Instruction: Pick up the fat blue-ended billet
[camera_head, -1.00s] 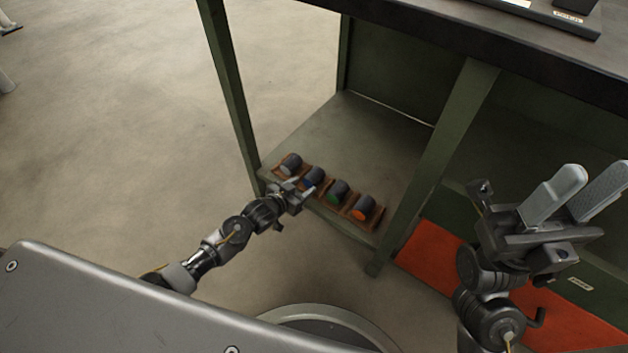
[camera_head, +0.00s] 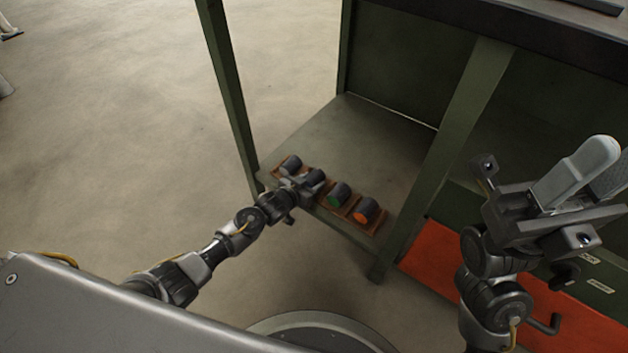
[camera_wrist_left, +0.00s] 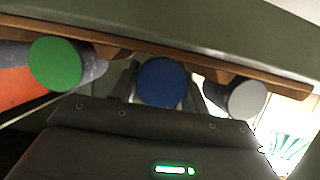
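The blue-ended billet (camera_head: 314,177) lies in a wooden rack (camera_head: 327,207) on the low shelf. Its blue end (camera_wrist_left: 162,82) faces me in the left wrist view. My left gripper (camera_head: 301,185) is at this billet, with one finger on each side of its end. The fingers look open, with narrow gaps beside the blue end; in the head view the gripper hides most of that end. My right gripper (camera_head: 608,168) is raised at the right, open and empty, far from the rack.
A grey-ended billet (camera_head: 290,166) lies on one side of the blue one, and green-ended (camera_head: 338,195) and orange-ended (camera_head: 365,211) billets on the other. Green posts (camera_head: 446,147) flank the shelf. The shelf behind the rack is clear (camera_head: 360,140).

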